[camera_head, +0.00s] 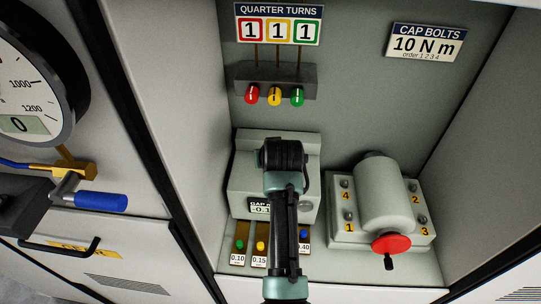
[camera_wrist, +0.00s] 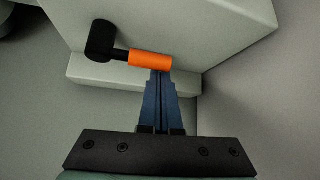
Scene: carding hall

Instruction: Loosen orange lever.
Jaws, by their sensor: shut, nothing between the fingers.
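The orange lever (camera_wrist: 151,59) shows in the wrist view as an orange sleeve on a dark rod. The rod runs left to a black hub (camera_wrist: 101,41) on a pale block (camera_wrist: 190,25). My gripper (camera_wrist: 160,74) is shut and empty, its blue fingers together. The fingertips are at the lower right end of the orange sleeve; I cannot tell whether they touch it. In the head view my arm covers part of the gauge block (camera_head: 243,180), and the orange lever and fingertips are hidden there.
Right of my arm stands a grey cylinder housing (camera_head: 384,195) with numbered bolts and a red handwheel (camera_head: 391,243). Coloured gauge tabs (camera_head: 240,246) sit below the block. Red, yellow and green knobs (camera_head: 275,96) hang above. A blue-handled lever (camera_head: 101,201) and dial (camera_head: 30,85) are left.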

